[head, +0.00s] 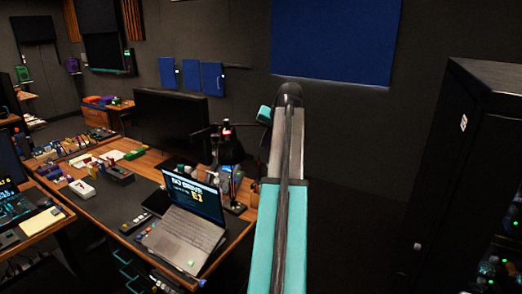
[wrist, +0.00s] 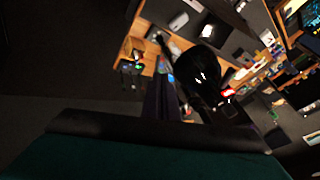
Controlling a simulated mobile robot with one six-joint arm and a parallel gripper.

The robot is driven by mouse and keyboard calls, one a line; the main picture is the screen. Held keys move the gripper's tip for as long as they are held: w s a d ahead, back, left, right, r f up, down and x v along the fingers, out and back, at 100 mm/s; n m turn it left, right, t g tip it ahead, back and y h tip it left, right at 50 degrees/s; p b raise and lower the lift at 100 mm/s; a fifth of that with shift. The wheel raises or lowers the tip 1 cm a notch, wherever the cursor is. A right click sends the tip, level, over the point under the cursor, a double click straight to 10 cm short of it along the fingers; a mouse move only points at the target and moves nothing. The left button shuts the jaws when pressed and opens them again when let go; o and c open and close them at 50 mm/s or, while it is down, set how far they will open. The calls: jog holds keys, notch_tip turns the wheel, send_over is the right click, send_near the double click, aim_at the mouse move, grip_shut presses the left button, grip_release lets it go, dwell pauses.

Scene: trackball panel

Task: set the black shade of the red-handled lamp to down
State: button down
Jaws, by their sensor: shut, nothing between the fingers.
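The lamp's black shade (head: 230,151) hangs over the desk, left of my arm in the head view. Its small red handle (head: 226,131) shows at the shade's upper edge. In the wrist view the black shade (wrist: 207,68) is large, just right of my gripper (wrist: 165,82), with the red handle (wrist: 229,93) at its lower right. My gripper is shut and empty. It looks close to the shade, but I cannot tell whether they touch. My arm hides the gripper in the head view. The shade's exact tilt is hard to read in the dark.
An open laptop (head: 190,225) stands on the desk (head: 110,208) below the lamp. A large dark monitor (head: 170,122) stands behind it. A black cabinet (head: 455,160) is at the right. The dark floor between my arm and the cabinet looks clear.

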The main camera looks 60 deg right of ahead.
jog(key=shift+v, duration=0.8)
jog(key=shift+s, duration=0.1)
